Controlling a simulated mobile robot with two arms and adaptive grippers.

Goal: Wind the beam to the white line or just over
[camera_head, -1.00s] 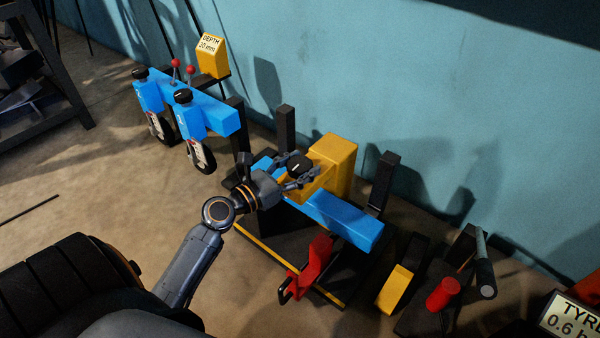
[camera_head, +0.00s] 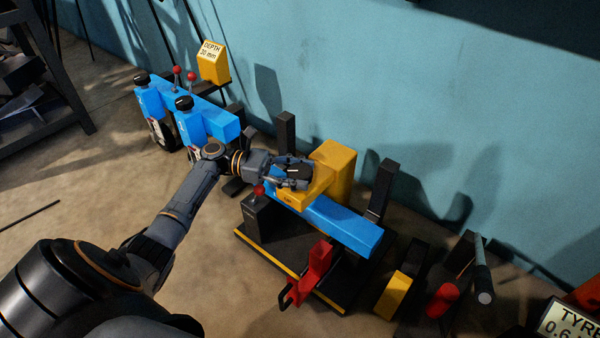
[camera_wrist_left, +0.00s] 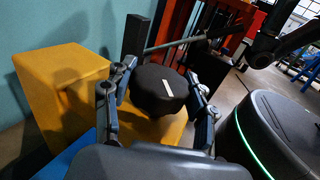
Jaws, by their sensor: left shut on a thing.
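My left gripper (camera_head: 294,174) is shut on a black knob (camera_head: 299,172) on top of the yellow housing (camera_head: 335,168). In the left wrist view the black knob (camera_wrist_left: 160,88) is faceted, with a short white mark on top, and a finger of the left gripper (camera_wrist_left: 158,98) lies on each side of it. The blue beam (camera_head: 345,228) runs from under the yellow housing toward the lower right. I cannot make out a white line on it. My right gripper is not in view.
A red clamp-like part (camera_head: 314,272) stands at the front of the black base (camera_head: 285,252). A red-knobbed lever (camera_head: 258,192) is left of the housing. Another blue beam with two black knobs (camera_head: 187,108) stands at the back left, beside a yellow depth display (camera_head: 213,62).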

